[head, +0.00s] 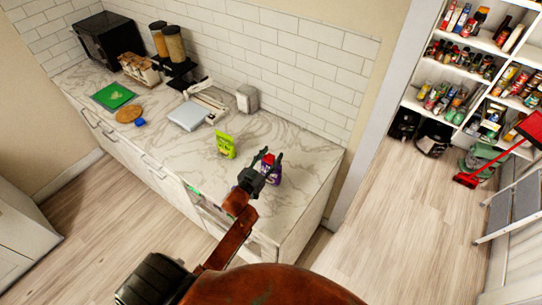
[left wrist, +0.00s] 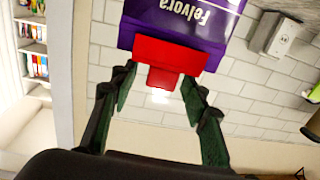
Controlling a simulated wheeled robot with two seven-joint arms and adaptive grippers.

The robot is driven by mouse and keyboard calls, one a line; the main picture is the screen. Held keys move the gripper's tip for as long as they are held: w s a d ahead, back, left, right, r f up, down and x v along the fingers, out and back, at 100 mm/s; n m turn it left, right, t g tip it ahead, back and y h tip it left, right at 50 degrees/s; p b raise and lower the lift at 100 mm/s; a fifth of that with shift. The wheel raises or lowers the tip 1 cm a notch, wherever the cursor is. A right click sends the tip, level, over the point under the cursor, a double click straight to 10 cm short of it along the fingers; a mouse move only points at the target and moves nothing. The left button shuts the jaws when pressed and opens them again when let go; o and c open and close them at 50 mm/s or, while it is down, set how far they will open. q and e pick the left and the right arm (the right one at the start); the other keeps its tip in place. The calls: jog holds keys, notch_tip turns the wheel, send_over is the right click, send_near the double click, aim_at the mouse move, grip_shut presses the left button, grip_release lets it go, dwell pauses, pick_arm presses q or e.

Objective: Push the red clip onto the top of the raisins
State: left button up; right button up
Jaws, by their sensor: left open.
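The raisins package (head: 274,177) is purple and stands on the counter near its right front end. In the left wrist view the purple package (left wrist: 180,25) appears upside down with white lettering. The red clip (head: 268,159) is at the package's top edge; in the left wrist view the red clip (left wrist: 165,55) lies across that edge. I cannot tell how firmly it is seated. My left gripper (head: 267,166) is open at the package. In the wrist view its fingers (left wrist: 158,90) are spread on either side of the clip's narrow tab, with a visible gap. My right gripper is not visible.
A green bag (head: 225,146) stands left of the raisins on the marble counter (head: 295,150). A white scale-like device (head: 188,116) and a grey dispenser (head: 247,98) are farther back. A tiled wall is behind. The counter's front edge lies below my gripper.

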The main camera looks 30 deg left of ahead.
pick_arm(q)
jog(key=s, duration=1.2)
jog(key=shift+f, duration=0.1)
dwell(0.4)
